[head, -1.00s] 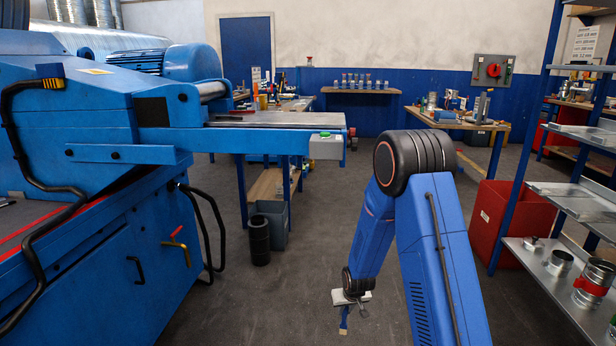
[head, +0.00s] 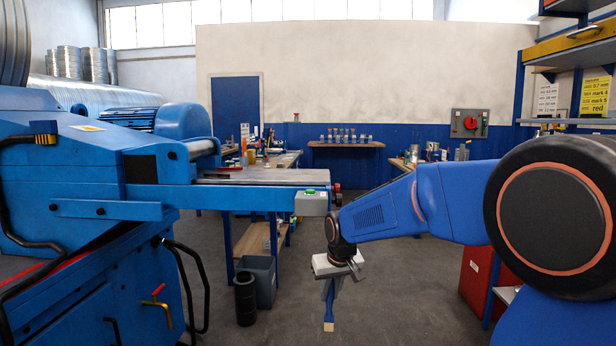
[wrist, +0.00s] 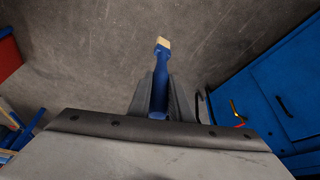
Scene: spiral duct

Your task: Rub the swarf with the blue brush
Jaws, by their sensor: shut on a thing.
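My gripper (head: 333,282) hangs over open floor to the right of the blue machine, pointing down. It is shut on the blue brush (head: 328,307), which has a blue handle and pale bristles at its lower end. In the wrist view the brush (wrist: 160,85) stands out between the two grey fingers (wrist: 158,98), bristles pointing away from the gripper. The bristles touch nothing that I can see. I cannot make out any swarf in either view.
The big blue machine (head: 90,200) fills the left, with a flat bed and a grey box with a green button (head: 311,202) at its end. The floor between is clear.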

